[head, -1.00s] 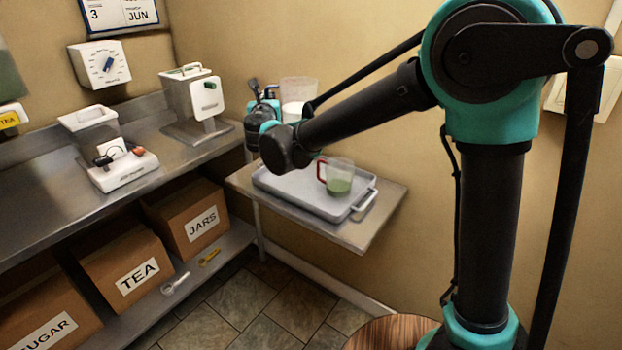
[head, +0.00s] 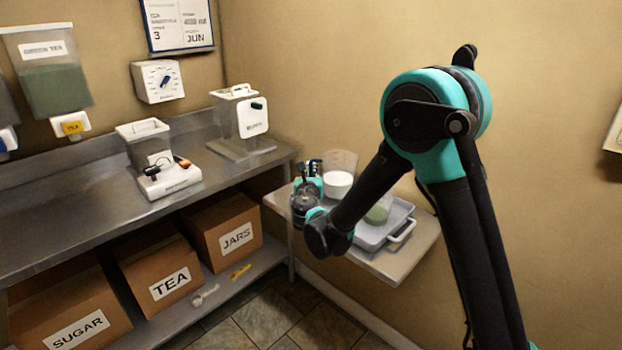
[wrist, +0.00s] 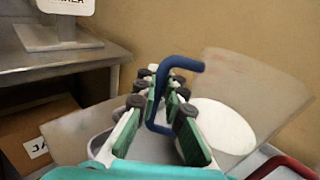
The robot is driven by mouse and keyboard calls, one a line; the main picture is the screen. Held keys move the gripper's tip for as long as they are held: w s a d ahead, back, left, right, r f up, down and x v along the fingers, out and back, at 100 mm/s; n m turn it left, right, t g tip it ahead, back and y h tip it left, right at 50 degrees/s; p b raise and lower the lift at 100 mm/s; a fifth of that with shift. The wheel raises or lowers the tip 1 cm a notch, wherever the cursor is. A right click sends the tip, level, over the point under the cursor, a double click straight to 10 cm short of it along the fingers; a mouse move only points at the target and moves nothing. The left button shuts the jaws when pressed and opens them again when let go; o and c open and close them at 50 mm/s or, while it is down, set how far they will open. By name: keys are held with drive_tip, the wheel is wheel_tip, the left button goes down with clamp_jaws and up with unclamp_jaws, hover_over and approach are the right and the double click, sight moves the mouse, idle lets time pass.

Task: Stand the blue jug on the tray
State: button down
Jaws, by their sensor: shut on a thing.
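The blue jug (head: 340,175) is a clear vessel with white contents. Its blue handle (wrist: 185,66) shows in the wrist view, between the green pads of my gripper (wrist: 168,98). My gripper is shut on that handle; it also shows in the head view (head: 308,184). The jug looks about upright in the head view, at the back left of the grey tray (head: 403,226). My arm and gripper hide its base, so I cannot tell whether it touches the tray. The tray lies on a small wall shelf (head: 418,255).
A second jug with green contents (head: 379,212) stands on the tray, partly behind my arm; its red handle (wrist: 285,165) shows in the wrist view. A steel counter (head: 95,190) with appliances is on the left. Boxes (head: 228,238) sit below it.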

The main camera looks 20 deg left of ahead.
drive_tip(key=shift+f, duration=1.85)
drive_tip(key=c, duration=1.6)
unclamp_jaws()
drive_tip(key=shift+s, duration=0.1)
drive_tip(key=v, duration=1.1)
drive_tip(key=shift+s+d, duration=0.15)
drive_tip(key=shift+s, duration=0.2)
